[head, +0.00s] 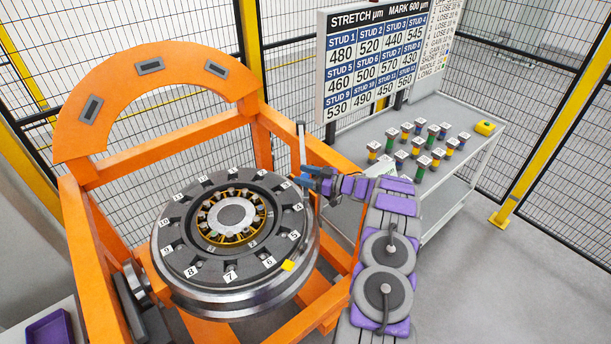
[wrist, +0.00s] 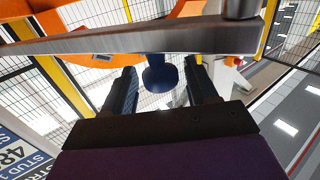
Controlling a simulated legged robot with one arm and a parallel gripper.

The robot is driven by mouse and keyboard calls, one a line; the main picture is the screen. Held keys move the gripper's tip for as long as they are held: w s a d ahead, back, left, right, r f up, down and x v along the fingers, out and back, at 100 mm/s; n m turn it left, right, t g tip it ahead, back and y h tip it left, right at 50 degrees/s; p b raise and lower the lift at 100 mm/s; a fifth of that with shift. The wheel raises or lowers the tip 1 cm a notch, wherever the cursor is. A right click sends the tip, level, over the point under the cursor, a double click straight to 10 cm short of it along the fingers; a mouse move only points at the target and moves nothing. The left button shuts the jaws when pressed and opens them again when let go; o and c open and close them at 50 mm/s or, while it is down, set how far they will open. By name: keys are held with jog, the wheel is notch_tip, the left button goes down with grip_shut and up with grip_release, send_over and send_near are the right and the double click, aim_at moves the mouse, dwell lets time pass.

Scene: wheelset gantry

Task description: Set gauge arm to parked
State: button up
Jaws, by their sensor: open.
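The gauge arm (head: 302,150) shows in the head view as a grey bar standing up at the right rim of the wheel. In the wrist view the gauge arm (wrist: 130,42) is a long metal bar crossing the upper part of the picture. A blue round knob (wrist: 161,76) hangs from it, between the two dark fingers of my gripper (wrist: 160,88). The fingers are apart, with gaps visible on both sides of the knob. In the head view my gripper (head: 318,180) reaches the wheel's right rim from the right; its fingertips are small there.
The wheel (head: 230,277) with numbered slots lies flat in an orange gantry frame (head: 90,240). A grey cart (head: 470,127) with several coloured studs stands at the right, below a number board (head: 372,62). Mesh fencing encloses the area.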

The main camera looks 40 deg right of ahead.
jog(key=v, duration=0.7)
jog(key=shift+s+d, duration=0.15)
jog(key=shift+d, duration=0.1)
jog(key=shift+f, duration=0.1)
jog(key=shift+c, duration=0.4)
